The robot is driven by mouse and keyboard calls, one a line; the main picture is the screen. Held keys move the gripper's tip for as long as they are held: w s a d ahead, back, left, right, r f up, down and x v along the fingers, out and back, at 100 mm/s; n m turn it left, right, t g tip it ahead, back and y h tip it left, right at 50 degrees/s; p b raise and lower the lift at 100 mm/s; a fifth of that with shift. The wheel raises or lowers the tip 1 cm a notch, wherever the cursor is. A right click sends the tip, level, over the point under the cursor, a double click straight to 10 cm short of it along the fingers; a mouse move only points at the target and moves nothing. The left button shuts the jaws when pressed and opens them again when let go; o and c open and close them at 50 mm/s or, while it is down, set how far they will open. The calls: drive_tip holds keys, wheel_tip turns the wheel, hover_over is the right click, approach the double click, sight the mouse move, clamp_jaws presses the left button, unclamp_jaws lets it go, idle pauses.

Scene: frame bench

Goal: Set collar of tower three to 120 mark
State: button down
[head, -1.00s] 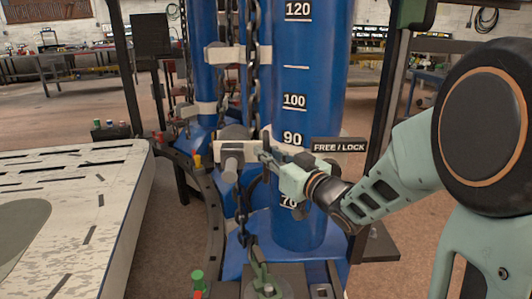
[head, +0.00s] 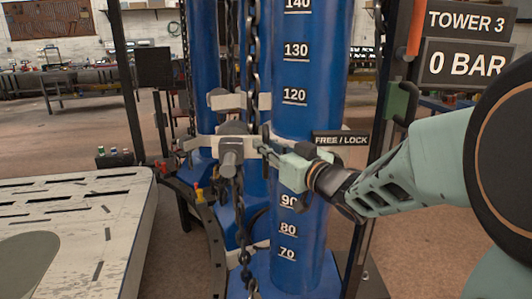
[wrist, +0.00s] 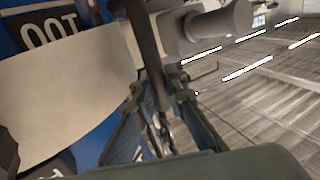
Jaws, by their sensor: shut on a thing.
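Tower three is the blue column (head: 310,240) with white marks; 70, 80, 90, 120, 130 and 140 are readable in the head view. Its pale collar (wrist: 65,95) is mostly hidden behind my gripper in the head view, beside the FREE / LOCK plate (head: 341,139). The collar sits below the 120 mark (head: 294,95) and well above 90. The 100 label (wrist: 48,32) shows upside down beside the collar in the wrist view. My gripper (head: 268,148) is shut at the collar's left side, on a dark bar (wrist: 147,50) that runs between the fingers.
A hanging chain (head: 250,75) and grey cylindrical fitting (head: 231,150) are close left of my gripper. A dark post stands right of the column. A sign (head: 465,45) reads TOWER 3, 0 BAR. A pale slotted platform (head: 80,220) lies at left.

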wheel_tip(320, 180, up, 10)
drive_tip(key=p, duration=0.5)
drive_tip(key=shift+f+p, duration=0.2)
drive_tip(key=shift+p, duration=0.2)
drive_tip(key=shift+f, duration=0.15)
drive_tip(key=c, duration=2.2)
unclamp_jaws()
wheel_tip(320, 180, up, 10)
